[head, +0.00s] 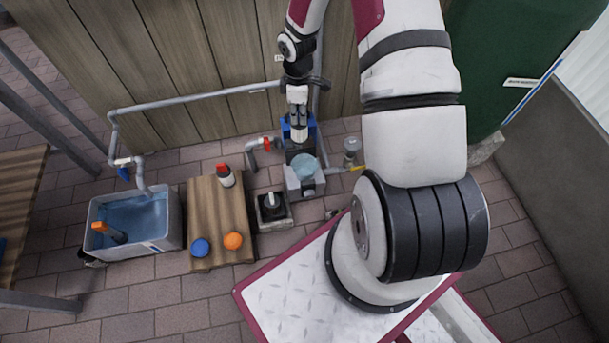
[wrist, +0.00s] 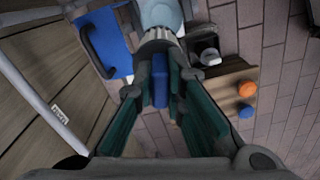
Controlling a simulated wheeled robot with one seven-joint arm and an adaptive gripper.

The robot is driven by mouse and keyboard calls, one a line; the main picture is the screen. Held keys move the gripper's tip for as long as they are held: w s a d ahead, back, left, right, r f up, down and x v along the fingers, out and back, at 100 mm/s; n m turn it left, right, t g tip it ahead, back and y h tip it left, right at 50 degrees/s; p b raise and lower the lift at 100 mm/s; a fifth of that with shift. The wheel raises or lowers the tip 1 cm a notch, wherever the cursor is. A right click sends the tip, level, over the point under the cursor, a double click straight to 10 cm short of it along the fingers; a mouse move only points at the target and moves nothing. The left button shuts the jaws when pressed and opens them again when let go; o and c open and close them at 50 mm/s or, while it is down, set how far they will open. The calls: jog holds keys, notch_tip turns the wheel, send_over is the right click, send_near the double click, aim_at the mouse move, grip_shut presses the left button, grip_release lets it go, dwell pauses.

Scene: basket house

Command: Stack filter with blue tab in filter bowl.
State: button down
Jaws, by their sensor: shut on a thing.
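My gripper (wrist: 158,92) is shut on the filter with the blue tab. In the wrist view the blue tab (wrist: 160,82) sits between the fingers, and a grey ribbed end (wrist: 157,40) points away from me. The pale blue filter bowl (wrist: 160,12) is just beyond that end, partly cut off by the frame's top edge. In the head view my gripper (head: 299,122) is in front of the blue housing, above and behind the bowl (head: 306,168). I cannot tell whether the filter touches the bowl.
A blue housing with a dark handle (wrist: 105,42) is close beside the gripper. A wooden board (head: 217,215) holds a red-topped white item (head: 225,176), a blue cap (head: 200,247) and an orange cap (head: 233,241). A water tub (head: 170,228) stands left; a small black tray (head: 285,219) is nearer.

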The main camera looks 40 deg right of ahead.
aim_at(304, 140)
jog(key=f+n, duration=0.1)
jog(key=f, duration=0.3)
jog(key=s+f+n, duration=0.1)
jog(key=f, duration=0.2)
jog(key=d+f+n, duration=0.1)
jog(key=f, duration=0.3)
jog(key=shift+s+f+b, duration=0.25)
jog(key=shift+f+b, duration=0.1)
jog(key=shift+b, duration=0.05)
jog(key=shift+f+b, duration=2.2)
jog(key=shift+f, duration=2.75)
jog(key=shift+f, duration=0.1)
jog(key=shift+f, duration=0.25)
jog(key=c, duration=1.9)
grip_release()
jog(key=shift+o, duration=1.2)
jog(key=shift+r, duration=0.15)
